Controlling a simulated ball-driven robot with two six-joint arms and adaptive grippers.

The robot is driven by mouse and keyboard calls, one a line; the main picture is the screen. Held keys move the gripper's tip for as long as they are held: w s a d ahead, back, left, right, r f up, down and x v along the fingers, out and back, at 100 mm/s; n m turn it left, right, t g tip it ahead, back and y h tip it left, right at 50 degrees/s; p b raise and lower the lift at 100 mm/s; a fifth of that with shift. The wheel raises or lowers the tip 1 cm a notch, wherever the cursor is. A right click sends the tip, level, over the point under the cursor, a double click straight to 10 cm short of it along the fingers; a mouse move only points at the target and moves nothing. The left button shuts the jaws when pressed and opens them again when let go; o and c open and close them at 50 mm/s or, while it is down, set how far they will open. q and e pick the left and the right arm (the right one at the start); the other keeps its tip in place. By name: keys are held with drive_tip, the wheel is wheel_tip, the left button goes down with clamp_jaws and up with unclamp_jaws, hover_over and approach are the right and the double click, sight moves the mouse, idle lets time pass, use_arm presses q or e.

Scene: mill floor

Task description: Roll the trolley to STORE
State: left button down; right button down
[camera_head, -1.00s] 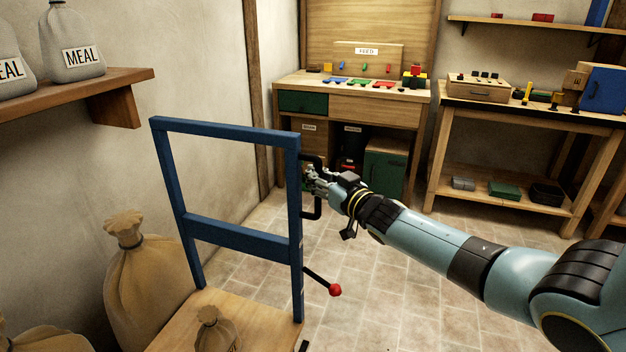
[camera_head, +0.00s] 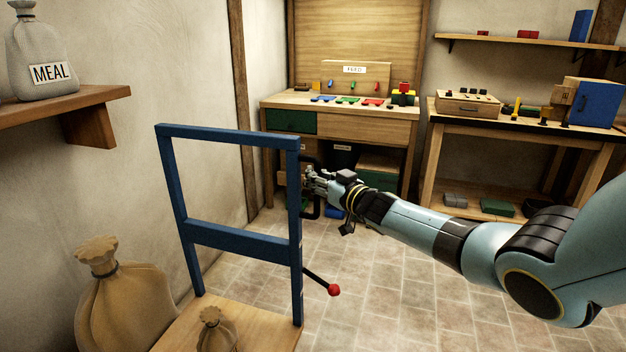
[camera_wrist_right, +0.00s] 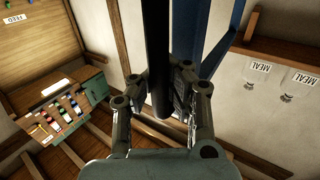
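The trolley has a blue upright frame (camera_head: 240,239) and a wooden deck (camera_head: 188,335). A small brown sack (camera_head: 215,333) stands on the deck. A black handle (camera_head: 316,213) sits on the frame's right post. A black lever with a red knob (camera_head: 333,289) sticks out lower down. My right gripper (camera_head: 312,180) is at the handle. In the right wrist view its fingers (camera_wrist_right: 160,105) are on both sides of a black bar (camera_wrist_right: 159,60), closed in on it. My left gripper is out of view. No STORE sign is readable.
A bench (camera_head: 365,128) marked FEED stands at the back. A second bench (camera_head: 500,118) stands to its right. A wall shelf (camera_head: 50,112) with a MEAL sack (camera_head: 48,50) juts out at left, above a large floor sack (camera_head: 120,305). Tiled floor (camera_head: 390,300) is clear at right.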

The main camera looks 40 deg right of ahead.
drive_tip(key=shift+s+d+f, duration=0.2)
drive_tip(key=shift+d+f, duration=0.05)
drive_tip(key=c, duration=1.2)
unclamp_jaws()
drive_tip(key=shift+s+d+r, duration=0.1)
drive_tip(key=shift+s+d, duration=0.1)
drive_tip(key=shift+d, duration=0.05)
drive_tip(key=shift+c, duration=0.2)
drive_tip(key=shift+w+a+r, duration=0.1)
drive_tip(key=shift+w+a, duration=0.05)
drive_tip(key=shift+a, duration=0.05)
drive_tip(key=s, duration=1.2)
drive_tip(key=shift+d, duration=0.2)
